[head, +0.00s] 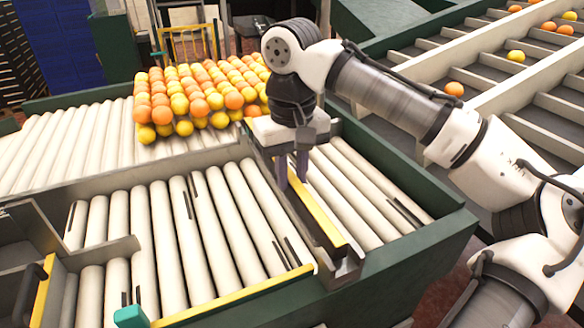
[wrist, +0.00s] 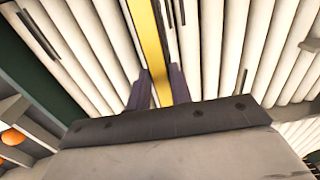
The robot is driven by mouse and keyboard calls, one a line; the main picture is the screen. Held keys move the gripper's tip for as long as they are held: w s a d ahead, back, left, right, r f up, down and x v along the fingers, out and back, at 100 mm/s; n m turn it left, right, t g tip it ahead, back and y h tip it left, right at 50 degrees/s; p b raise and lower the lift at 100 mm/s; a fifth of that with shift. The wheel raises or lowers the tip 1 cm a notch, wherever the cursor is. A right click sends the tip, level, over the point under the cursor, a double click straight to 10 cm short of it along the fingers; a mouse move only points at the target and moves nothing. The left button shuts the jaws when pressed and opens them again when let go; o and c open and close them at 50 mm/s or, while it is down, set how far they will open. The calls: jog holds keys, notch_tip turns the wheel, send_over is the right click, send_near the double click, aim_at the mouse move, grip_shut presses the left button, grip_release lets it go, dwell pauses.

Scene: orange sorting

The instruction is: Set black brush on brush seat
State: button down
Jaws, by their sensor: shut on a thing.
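The black brush (head: 325,222) is a long dark bar with a yellow top strip, lying lengthwise between two roller lanes. My gripper (head: 290,172) points down and is shut on the yellow strip near its far end. In the wrist view, the yellow strip of the brush (wrist: 147,35) runs between the two dark fingers of my gripper (wrist: 157,90). A grey metal channel (head: 347,268), which looks like the brush seat, shows at the brush's near end. The brush's underside is hidden, so I cannot tell whether it rests fully in the channel.
White rollers (head: 205,225) lie left of the brush and more (head: 365,190) lie right. Stacked oranges and lemons (head: 195,95) stand behind. A green frame (head: 430,235) edges the conveyor. A teal block (head: 130,316) and a yellow-edged part with a black handle (head: 42,285) are at front left.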

jog(key=c, duration=1.2)
grip_release()
jog(key=shift+o, duration=0.2)
